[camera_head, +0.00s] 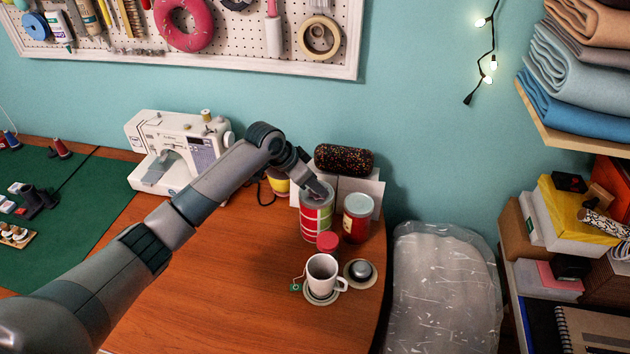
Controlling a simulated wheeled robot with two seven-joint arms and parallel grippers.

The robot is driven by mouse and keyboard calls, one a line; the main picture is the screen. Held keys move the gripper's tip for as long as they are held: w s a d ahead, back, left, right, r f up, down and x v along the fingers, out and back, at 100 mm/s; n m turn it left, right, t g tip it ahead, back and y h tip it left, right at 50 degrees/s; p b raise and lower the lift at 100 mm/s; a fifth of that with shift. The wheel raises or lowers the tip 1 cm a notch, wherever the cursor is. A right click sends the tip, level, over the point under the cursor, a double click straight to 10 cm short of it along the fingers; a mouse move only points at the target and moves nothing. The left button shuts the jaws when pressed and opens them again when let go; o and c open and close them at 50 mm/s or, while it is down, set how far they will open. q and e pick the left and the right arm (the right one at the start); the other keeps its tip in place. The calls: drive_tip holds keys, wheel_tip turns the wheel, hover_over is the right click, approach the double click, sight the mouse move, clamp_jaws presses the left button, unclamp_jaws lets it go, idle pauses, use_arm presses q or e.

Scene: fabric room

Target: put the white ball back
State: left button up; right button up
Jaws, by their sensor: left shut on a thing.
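I cannot make out a white ball in this view. My left gripper (318,190) points down at the top of a red, green and white can (316,222). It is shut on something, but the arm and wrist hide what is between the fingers. I cannot tell whether it touches the can's top. A second red and yellow can (357,219) with a grey lid stands just to the right. My right gripper is out of view.
A small red-lidded container (327,241), a white mug (322,272) and a round grey metallic object (360,269) on a saucer stand in front. A dark speckled roll (343,160) lies behind. A sewing machine (180,150) stands left. The front of the wooden table (220,290) is clear.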

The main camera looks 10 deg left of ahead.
use_arm(q)
drive_tip(key=shift+f, duration=0.15)
drive_tip(key=o, duration=1)
drive_tip(key=shift+s+a+r, duration=0.1)
drive_tip(key=shift+a+r, duration=0.1)
drive_tip(key=shift+r, duration=0.25)
drive_tip(key=b+v, duration=0.3)
drive_tip(key=v, duration=0.8)
drive_tip(key=shift+s, duration=0.1)
